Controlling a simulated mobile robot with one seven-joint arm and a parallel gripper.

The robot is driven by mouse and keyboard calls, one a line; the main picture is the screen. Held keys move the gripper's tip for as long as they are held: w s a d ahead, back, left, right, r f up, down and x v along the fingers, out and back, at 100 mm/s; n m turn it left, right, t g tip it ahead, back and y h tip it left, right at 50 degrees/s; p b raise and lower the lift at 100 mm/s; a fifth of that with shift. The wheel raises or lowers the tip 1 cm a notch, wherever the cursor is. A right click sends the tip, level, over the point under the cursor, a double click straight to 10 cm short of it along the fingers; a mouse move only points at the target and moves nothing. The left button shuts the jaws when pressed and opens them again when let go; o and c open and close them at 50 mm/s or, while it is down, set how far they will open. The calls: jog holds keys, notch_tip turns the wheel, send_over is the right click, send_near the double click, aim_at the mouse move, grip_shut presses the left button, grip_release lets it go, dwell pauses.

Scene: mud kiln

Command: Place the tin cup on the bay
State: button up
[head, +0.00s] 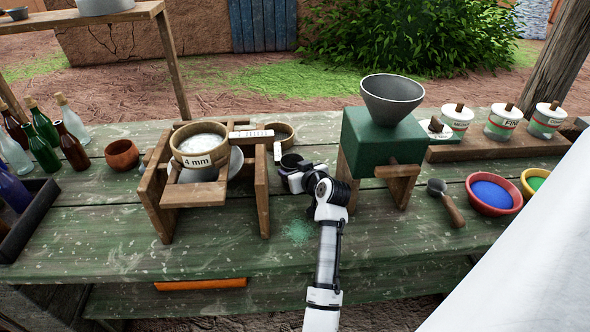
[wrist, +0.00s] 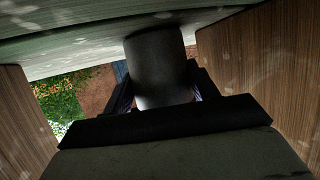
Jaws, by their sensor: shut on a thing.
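My gripper (head: 298,178) is at the middle of the green table, between the wooden sieve stand and the green mill. It is shut on the tin cup, a dark grey cup (head: 291,160) partly hidden by the gripper. In the wrist view the cup (wrist: 156,65) is a smooth grey cylinder between the dark fingers (wrist: 160,98). That view looks upside down, with the tabletop (wrist: 70,45) along the top. I cannot tell whether the cup touches the table. No part is clearly marked as the bay; the mill (head: 378,140) has an open space under its body, mostly hidden.
The sieve stand (head: 262,190) with a 4 mm sieve (head: 197,160) is on the left. A scoop (head: 449,203) and a red bowl of blue powder (head: 492,193) lie right of the mill. Wooden panels (wrist: 255,65) flank the gripper in the wrist view. The front table strip is mostly clear.

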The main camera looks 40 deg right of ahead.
jog(key=shift+f, duration=0.2)
jog(key=o, duration=1)
jog(key=shift+c, duration=0.2)
jog(key=shift+r, duration=0.1)
